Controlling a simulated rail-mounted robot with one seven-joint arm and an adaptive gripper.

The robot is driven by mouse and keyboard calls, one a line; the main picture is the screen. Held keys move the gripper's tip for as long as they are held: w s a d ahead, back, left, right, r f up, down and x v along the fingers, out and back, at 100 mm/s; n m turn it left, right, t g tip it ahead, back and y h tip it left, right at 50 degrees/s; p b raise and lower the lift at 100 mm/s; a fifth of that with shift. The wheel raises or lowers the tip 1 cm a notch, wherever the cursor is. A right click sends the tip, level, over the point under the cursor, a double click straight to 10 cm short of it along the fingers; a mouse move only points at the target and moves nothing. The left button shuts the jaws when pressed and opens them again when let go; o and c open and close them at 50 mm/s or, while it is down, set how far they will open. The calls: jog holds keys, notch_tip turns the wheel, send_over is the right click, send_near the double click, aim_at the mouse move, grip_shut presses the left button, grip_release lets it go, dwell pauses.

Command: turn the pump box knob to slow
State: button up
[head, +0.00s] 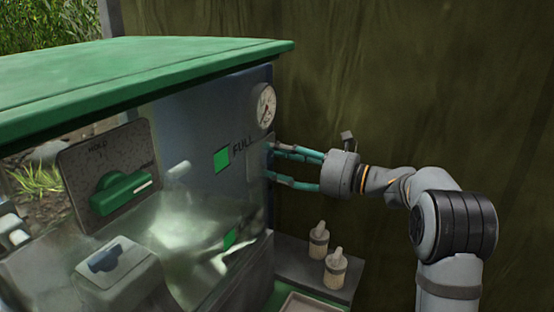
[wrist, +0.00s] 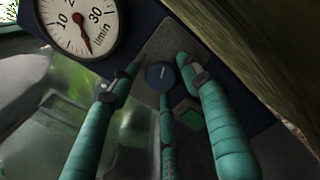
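The pump box knob is a small dark blue knob (wrist: 160,76) with a short pale mark, on a grey plate (wrist: 190,38) in the wrist view. No words on the plate can be read. In the head view the knob is not visible. My gripper (head: 272,162) is at the box's right end, its teal fingers pointing at that face. In the wrist view my gripper (wrist: 158,74) has its fingers spread around the knob, to the left, right and below. The lower fingertip is close to the knob; I cannot tell whether it touches.
A round flow gauge (head: 264,106) sits above the gripper and also shows in the wrist view (wrist: 80,24). A green-handled switch (head: 122,192) is at left under the green roof (head: 150,72). Two small bottles (head: 335,268) stand on a shelf below. A dark wall is behind.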

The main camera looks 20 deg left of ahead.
jog(key=c, duration=1)
jog(key=shift+o, duration=0.2)
jog(key=shift+n+b, duration=0.3)
jog(key=shift+b, duration=0.05)
jog(key=shift+f+n+b, duration=0.15)
jog(key=shift+n+b, duration=0.75)
jog(key=shift+n, duration=0.1)
jog(key=n+b, duration=0.3)
jog(key=shift+n, duration=0.3)
jog(key=n+b, duration=0.4)
jog(key=shift+n+b, duration=0.85)
jog(key=shift+n, duration=0.45)
jog(key=shift+r, duration=0.2)
